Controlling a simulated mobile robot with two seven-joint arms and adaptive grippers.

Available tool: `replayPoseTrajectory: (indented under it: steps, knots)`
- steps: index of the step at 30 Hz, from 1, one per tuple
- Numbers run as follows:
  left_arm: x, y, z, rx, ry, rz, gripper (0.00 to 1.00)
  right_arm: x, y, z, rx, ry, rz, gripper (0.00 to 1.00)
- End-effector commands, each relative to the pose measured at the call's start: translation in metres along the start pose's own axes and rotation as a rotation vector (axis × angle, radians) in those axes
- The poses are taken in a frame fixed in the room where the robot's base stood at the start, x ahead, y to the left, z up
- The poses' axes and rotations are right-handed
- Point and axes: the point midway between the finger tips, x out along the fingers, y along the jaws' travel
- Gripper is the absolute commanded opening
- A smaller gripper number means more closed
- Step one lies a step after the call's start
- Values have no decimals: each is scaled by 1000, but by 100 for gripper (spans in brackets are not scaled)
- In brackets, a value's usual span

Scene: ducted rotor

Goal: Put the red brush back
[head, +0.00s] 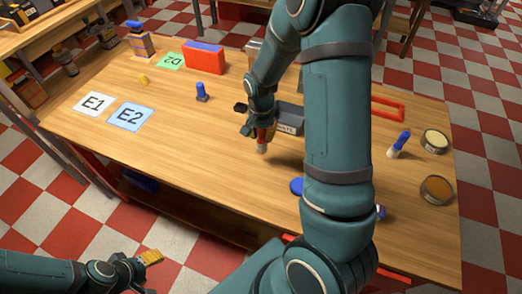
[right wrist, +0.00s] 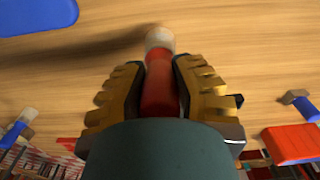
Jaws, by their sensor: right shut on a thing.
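The red brush (right wrist: 160,85) is held between the gold fingers of my right gripper (right wrist: 155,88), its pale bristle end (right wrist: 160,40) pointing away from the palm. In the head view the red brush (head: 263,140) hangs bristles down over the middle of the workbench (head: 180,128). I cannot tell whether its tip touches the wood. My right gripper (head: 262,127) is shut on it, partly hidden by its own arm. My left gripper (head: 149,257) is off the bench at the lower left, apparently empty; its finger opening is unclear.
A grey labelled box (head: 289,126) stands just right of the brush. A blue brush (head: 398,144) and two round tins (head: 435,142) (head: 437,189) are at the right. Another blue-handled item (head: 202,92), a red-blue box (head: 204,58) and cards E1 (head: 94,104), E2 (head: 130,116) lie left.

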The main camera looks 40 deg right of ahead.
Motion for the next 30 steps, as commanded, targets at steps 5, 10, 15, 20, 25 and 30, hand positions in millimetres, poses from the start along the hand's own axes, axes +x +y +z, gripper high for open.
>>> replayPoseTrajectory:
  steps: [5, 10, 15, 20, 25, 30]
  knots:
    - [4, -2, 2, 1, -4, 0, 56, 22, 0, 0, -1, 0, 0, 0]
    - [6, -2, 3, 1, -6, 0, 56, 35, 0, 1, -2, -1, 1, 0]
    - [10, -4, 5, 3, -10, 1, 56, 58, 0, 1, -2, -1, 1, 0]
    - [10, -4, 5, 3, -11, 1, 56, 61, -1, 1, -3, 1, -1, 0]
    - [11, -4, 5, 3, -11, 1, 56, 62, -1, 1, -3, 1, -1, 0]
    - [12, -5, 6, 3, -13, 1, 56, 64, -1, 1, -3, 1, -1, 49]
